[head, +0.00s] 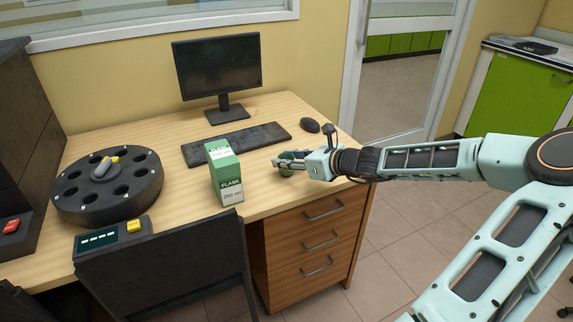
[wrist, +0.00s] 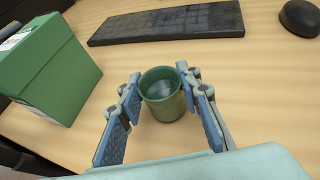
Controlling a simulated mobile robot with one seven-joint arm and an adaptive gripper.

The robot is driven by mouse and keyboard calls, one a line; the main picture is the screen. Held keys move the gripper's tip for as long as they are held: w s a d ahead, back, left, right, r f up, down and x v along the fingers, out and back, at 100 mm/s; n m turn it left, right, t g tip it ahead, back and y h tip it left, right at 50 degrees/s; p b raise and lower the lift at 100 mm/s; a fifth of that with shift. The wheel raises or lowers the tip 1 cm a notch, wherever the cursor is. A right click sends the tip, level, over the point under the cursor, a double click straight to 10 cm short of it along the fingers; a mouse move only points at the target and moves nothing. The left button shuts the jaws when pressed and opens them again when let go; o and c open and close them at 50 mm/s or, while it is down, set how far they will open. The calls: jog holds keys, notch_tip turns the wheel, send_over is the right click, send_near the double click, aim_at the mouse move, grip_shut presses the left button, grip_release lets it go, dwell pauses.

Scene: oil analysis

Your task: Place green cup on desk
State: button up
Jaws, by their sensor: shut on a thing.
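The green cup (wrist: 163,97) is upright between the two fingers of my gripper (wrist: 167,105) in the wrist view. The gripper is shut on the cup's sides. In the head view, my gripper (head: 287,161) is over the front right part of the wooden desk (head: 262,187), and the cup (head: 286,172) shows only as a small green patch under the fingers. The cup is at or just above the desk top; I cannot tell whether its base touches.
A green and white flask box (head: 225,175) stands left of my gripper. A keyboard (head: 236,143), mouse (head: 310,125) and monitor (head: 218,70) are behind it. A black round rotor (head: 108,187) is at left. A dark chair (head: 165,270) stands in front. Bare desk surrounds the cup.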

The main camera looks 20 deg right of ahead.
jog(key=shift+f, duration=0.35)
jog(key=shift+f, duration=0.15)
jog(key=o, duration=1.1)
jog(key=shift+o, duration=0.2)
jog(key=shift+r, duration=0.25)
jog(key=p+v, duration=0.3)
jog(key=v, duration=0.7)
jog(key=shift+s+d+r+p, duration=0.2)
jog(key=shift+r+p, duration=0.1)
jog(key=shift+p, duration=0.1)
jog(key=shift+s+d+r, duration=0.15)
jog(key=shift+s+d, duration=0.05)
jog(key=shift+s, duration=0.45)
